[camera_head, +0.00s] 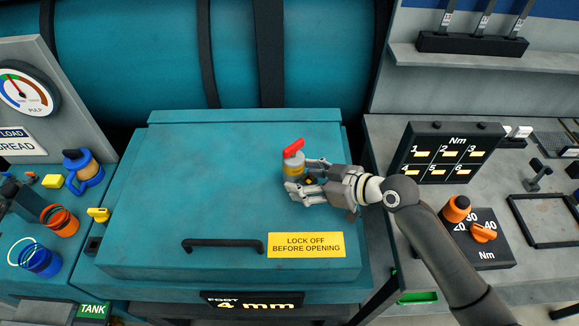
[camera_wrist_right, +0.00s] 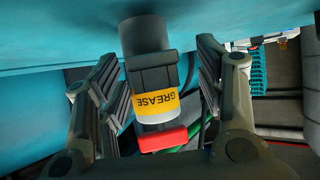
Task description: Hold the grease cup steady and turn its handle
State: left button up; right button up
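The grease cup (camera_head: 293,163) stands on the teal lid, with a grey and yellow body and a red handle (camera_head: 293,147) on top. In the right wrist view the cup (camera_wrist_right: 156,103) shows a yellow "GREASE" band, a dark collar and the red handle (camera_wrist_right: 163,139). My right gripper (camera_head: 308,177) reaches in from the right. In the wrist view its fingers (camera_wrist_right: 160,80) are spread on either side of the cup. A gap shows at the right finger; the left finger looks close, and contact there is unclear. My left gripper is out of view.
A torque board (camera_head: 450,152) and orange knobs (camera_head: 483,233) are right.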

aim_at(297, 179)
jog(key=shift+b+x, duration=0.7)
jog(key=shift+x, duration=1.65)
jog(key=shift+r, duration=0.1)
